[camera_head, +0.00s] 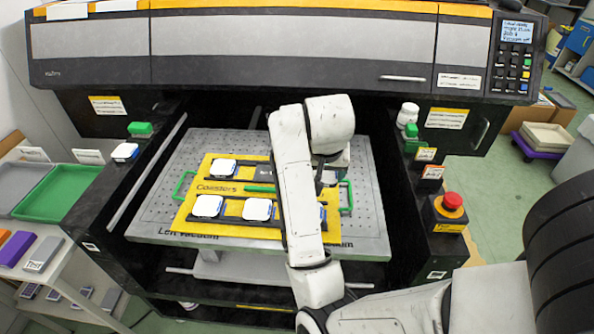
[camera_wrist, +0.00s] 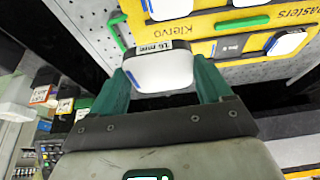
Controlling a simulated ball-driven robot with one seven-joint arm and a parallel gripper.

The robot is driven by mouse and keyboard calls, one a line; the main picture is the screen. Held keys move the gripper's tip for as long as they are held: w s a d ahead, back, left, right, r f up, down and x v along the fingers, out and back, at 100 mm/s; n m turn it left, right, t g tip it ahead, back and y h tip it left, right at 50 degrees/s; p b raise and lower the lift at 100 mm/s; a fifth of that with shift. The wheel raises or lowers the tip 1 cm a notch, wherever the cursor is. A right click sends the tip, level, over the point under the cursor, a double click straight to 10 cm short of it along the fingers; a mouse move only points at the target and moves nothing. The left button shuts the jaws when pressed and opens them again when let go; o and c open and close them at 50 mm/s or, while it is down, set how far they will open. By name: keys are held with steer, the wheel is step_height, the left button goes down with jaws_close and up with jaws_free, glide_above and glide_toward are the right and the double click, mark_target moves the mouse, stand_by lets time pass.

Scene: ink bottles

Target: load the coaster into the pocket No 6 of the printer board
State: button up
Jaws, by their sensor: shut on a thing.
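My gripper (camera_wrist: 162,66) is shut on a white coaster (camera_wrist: 160,76), held between its two green fingers; a small label on its edge is partly readable. The coaster is above or beside the yellow printer board (camera_wrist: 200,35); the gap to it I cannot tell. In the head view the yellow board (camera_head: 190,219) lies on the perforated grey bed, with several white coasters in its pockets, such as one at the upper left (camera_head: 223,169). My arm covers the board's right part. A dark, seemingly empty pocket (camera_wrist: 229,46) shows near the held coaster. No pocket number is legible.
The grey printer bed (camera_head: 155,215) sits between black side walls under the printer's front. Green handles (camera_head: 183,184) flank the board. A red stop button (camera_head: 452,201) and a white bottle (camera_head: 408,114) stand on the right side. Trays and a trolley are at left.

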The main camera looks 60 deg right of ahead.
steer(key=w+d+f, duration=0.2)
steer(key=d+f, duration=0.1)
steer(key=w+d+f+b, duration=0.1)
steer(key=w+d+f, duration=0.1)
steer(key=w+d, duration=0.1)
steer(key=w+d+f+b, duration=0.1)
steer(key=w+d+f, duration=0.1)
steer(key=d, duration=0.3)
steer(key=shift+w+f, duration=0.15)
steer(key=shift+f, duration=0.65)
steer(key=shift+w+d+f, duration=0.2)
steer(key=shift+d+f, duration=0.2)
steer(key=shift+f, duration=1.8)
steer(key=o, duration=1.1)
steer(key=shift+d, duration=0.1)
steer(key=v, duration=1.2)
steer(key=shift+s+f, duration=0.1)
